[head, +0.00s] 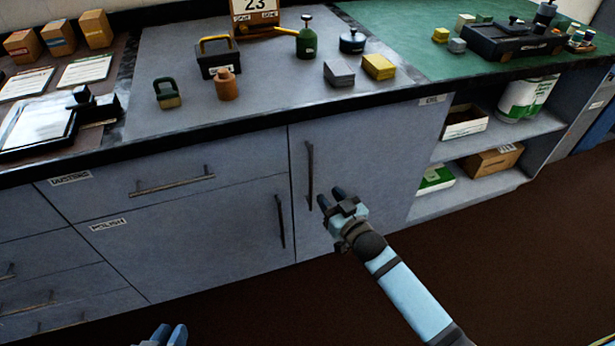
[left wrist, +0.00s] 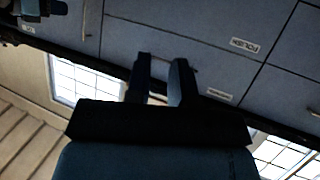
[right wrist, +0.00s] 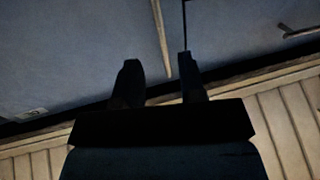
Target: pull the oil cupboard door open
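The oil cupboard door (head: 375,160) is the grey panel right of the door seam, with a small label (head: 432,99) at its top right corner. It looks shut, flush with the front. Its dark vertical bar handle (head: 309,172) is near the door's left edge. My right gripper (head: 333,195) is open, just right of the handle's lower end. In the right wrist view, the handle (right wrist: 161,38) shows beyond the gap between the open fingers (right wrist: 160,75); it does not appear gripped. My left gripper (head: 168,335) is open and empty at the bottom edge, also in the left wrist view (left wrist: 160,70).
The polish cupboard door (head: 190,235) and dusters drawer (head: 150,185) are to the left, both shut. Open shelves (head: 495,135) with boxes and a tub are to the right. The worktop (head: 270,100) above holds several small objects. Floor in front is clear.

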